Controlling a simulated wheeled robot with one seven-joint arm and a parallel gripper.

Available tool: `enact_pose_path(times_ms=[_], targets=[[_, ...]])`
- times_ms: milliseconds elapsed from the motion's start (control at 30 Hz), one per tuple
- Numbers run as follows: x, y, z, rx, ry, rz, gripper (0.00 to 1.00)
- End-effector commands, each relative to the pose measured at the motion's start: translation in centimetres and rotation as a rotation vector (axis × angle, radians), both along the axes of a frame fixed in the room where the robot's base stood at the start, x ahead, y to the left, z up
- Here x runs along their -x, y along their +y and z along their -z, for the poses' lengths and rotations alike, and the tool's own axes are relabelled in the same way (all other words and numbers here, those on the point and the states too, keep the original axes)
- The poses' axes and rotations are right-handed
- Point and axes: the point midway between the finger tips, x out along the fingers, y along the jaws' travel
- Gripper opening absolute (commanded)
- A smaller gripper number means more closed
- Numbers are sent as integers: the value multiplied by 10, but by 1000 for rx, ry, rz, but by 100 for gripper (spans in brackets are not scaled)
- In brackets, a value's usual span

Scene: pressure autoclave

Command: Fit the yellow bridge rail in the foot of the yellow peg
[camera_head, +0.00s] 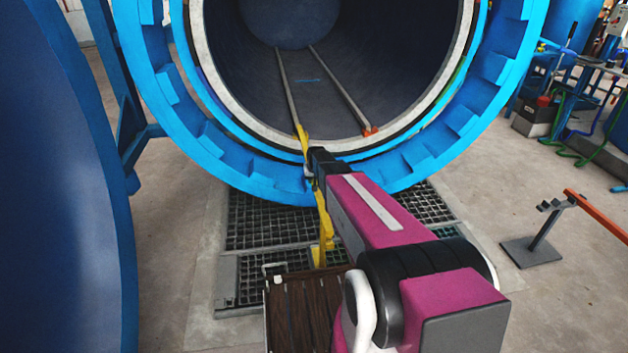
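The yellow bridge rail (323,215) shows as a narrow yellow strip, running from the front lip of the blue autoclave down towards the slatted trolley. My gripper (309,168) is at its upper part, just in front of the lip. A light grey finger shows at the left, against the strip; the other finger is hidden by my wrist, so its grip is unclear. Yellow also shows above the gripper, at the end of the left inner rail (301,132). I cannot tell which yellow part there is the peg. Its foot cannot be made out.
The autoclave's blue toothed ring (215,150) surrounds the mouth. The right inner rail ends in an orange piece (370,131). A brown slatted trolley (292,315) stands below on floor grating (265,220). The blue door (60,200) fills the left. An orange barrier arm (597,216) is at right.

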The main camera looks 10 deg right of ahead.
Motion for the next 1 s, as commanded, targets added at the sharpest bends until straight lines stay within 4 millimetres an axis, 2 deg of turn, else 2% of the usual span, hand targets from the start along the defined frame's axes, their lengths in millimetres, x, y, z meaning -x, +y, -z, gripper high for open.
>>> enact_pose_path(times_ms=[1000], targets=[[0,0,5,0,-1,0,0]])
